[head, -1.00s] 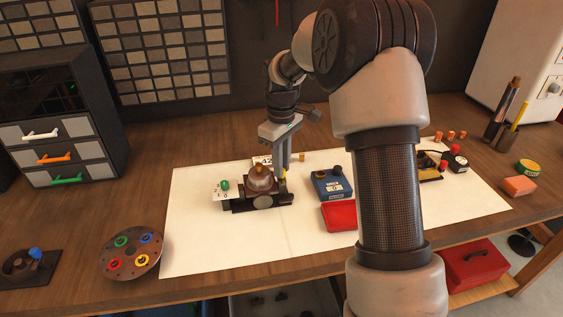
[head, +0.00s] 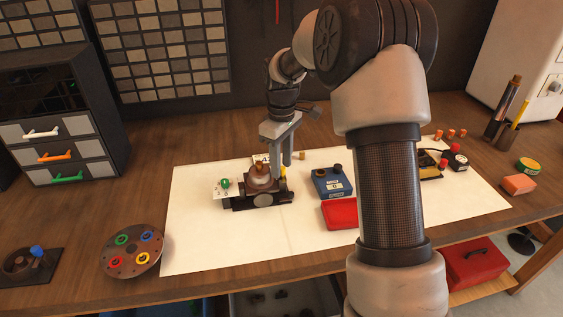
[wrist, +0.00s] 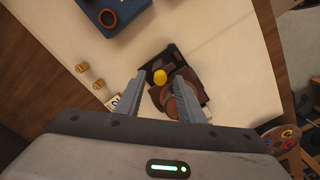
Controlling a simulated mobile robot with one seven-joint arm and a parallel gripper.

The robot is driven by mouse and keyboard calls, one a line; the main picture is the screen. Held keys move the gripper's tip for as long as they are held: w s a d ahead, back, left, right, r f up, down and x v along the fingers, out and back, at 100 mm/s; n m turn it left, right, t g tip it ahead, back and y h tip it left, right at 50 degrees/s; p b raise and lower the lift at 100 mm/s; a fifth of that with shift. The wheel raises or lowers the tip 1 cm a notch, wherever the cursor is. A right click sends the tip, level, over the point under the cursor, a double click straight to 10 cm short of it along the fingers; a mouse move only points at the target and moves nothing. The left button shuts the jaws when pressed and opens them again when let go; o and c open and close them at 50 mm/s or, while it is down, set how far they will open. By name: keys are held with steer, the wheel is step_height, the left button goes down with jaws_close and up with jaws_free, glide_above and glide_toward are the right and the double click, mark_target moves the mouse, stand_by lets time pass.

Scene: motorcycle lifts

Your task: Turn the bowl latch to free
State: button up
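A dark fixture (head: 247,202) on the white mat carries a brown bowl-like part (head: 262,176). A green knob (head: 225,183) stands on its white marked plate at the left. Which knob is the bowl latch is not labelled legibly. My gripper (head: 283,164) points down over the right side of the fixture.
A blue box (head: 331,183) and a red tray (head: 339,214) stand right of the fixture. A round plate with coloured rings (head: 132,251) lies at the left front. Small brass pieces (wrist: 90,77) stand near the fixture. The mat's front left is clear.

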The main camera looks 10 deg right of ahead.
mark_target(282, 167)
step_height(282, 167, up, 18)
steer(key=p, duration=0.1)
steer(key=shift+f, duration=0.25)
